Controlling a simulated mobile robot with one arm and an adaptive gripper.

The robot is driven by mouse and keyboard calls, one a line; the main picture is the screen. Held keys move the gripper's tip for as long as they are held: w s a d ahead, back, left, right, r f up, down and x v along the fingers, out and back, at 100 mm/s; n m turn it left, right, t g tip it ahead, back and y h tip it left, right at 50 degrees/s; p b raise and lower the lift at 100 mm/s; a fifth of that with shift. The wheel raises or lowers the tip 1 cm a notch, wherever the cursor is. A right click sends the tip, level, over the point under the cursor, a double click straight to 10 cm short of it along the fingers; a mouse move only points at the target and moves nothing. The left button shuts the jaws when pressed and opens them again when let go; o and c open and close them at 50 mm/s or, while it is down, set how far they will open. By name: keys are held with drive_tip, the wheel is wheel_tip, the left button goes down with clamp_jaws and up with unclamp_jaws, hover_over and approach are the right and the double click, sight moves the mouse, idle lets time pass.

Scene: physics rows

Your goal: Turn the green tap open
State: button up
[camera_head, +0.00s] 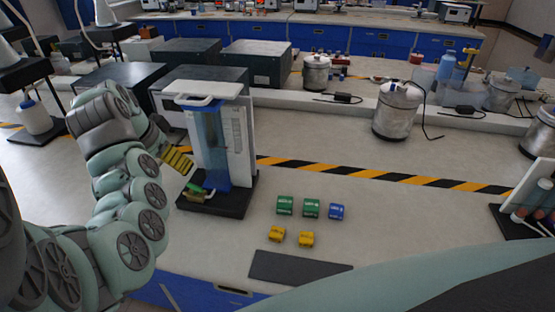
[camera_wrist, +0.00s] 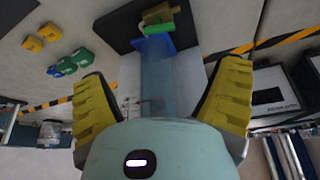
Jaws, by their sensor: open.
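The green tap (camera_head: 194,187) is a small green handle on a brass body low on the front of a white stand with a clear blue column (camera_head: 212,145). In the wrist view the green handle (camera_wrist: 158,29) shows near the top, beside the brass part (camera_wrist: 160,13) and a blue block. My gripper (camera_head: 178,160) is left of the column, above the tap and apart from it. In the wrist view my gripper (camera_wrist: 165,75) has its two yellow fingers spread wide. The column shows between them, and nothing is held.
The stand has a black base (camera_head: 230,206). To its right lie green boxes (camera_head: 311,208), a blue box (camera_head: 337,211), yellow boxes (camera_head: 306,239) and a dark mat (camera_head: 300,268).

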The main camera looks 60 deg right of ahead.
sight(194, 186)
drive_tip(key=p+x, duration=0.2)
drive_tip(key=x, duration=0.8)
drive_tip(key=shift+f, duration=0.25)
drive_tip(key=shift+x, duration=1.3)
drive_tip(key=shift+d, duration=0.1)
